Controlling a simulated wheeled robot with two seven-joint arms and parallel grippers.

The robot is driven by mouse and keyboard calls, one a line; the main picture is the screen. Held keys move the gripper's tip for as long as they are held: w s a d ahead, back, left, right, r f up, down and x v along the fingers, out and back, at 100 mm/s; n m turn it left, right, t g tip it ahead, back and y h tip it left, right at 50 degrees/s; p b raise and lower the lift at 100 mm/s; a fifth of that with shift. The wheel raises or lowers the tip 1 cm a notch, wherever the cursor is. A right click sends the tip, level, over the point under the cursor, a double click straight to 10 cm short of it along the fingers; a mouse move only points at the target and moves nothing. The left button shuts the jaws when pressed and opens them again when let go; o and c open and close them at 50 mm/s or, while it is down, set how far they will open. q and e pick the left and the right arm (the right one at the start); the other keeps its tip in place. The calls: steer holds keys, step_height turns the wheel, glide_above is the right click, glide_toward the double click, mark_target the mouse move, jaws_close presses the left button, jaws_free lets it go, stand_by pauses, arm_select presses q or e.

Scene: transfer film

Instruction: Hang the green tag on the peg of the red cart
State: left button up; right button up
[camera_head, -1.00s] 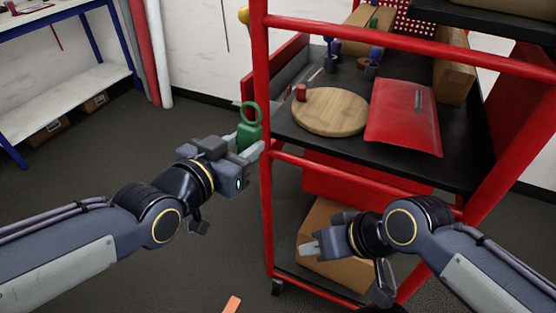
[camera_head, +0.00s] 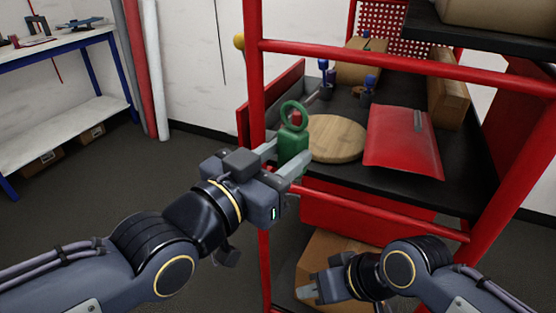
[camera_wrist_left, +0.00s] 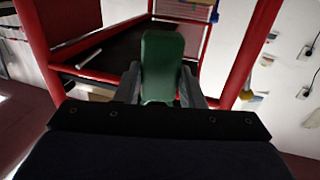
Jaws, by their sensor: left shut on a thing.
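The green tag (camera_head: 293,146), a block with a ring on top, is held upright between the fingers of my left gripper (camera_head: 291,163). It is in front of the red cart (camera_head: 256,75), close to its left front post, and its ring overlaps the shelf in the picture. The left wrist view shows the tag's green body (camera_wrist_left: 162,68) between the two fingers; its ring is not visible there. A yellow knob (camera_head: 239,41) shows beside the upper left post; I cannot tell for certain whether it is the peg. My right gripper (camera_head: 309,290) is low, before the cart's lower level; its jaw opening is unclear.
The cart's shelf (camera_head: 465,180) carries a round wooden board (camera_head: 338,139), a red pouch (camera_head: 403,140), blue-topped items (camera_head: 324,72) and boxes. A cardboard box (camera_head: 320,262) is behind my right gripper. A blue-framed bench (camera_head: 70,95) stands far left; open floor lies between.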

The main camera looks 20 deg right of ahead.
arm_select(q)
steer(key=shift+w+d+f+p, duration=0.15)
steer(key=shift+w+d+p, duration=0.4)
steer(key=shift+w+d, duration=0.75)
steer(key=shift+w+d+f+b, duration=0.3)
steer(key=shift+w+d, duration=0.2)
steer(key=shift+d, duration=0.2)
steer(key=shift+w+d+f+b, duration=0.15)
steer(key=shift+w+d+f, duration=0.15)
steer(key=shift+w+d, duration=0.25)
steer(key=shift+s+d, duration=0.1)
steer(key=o, duration=1.1)
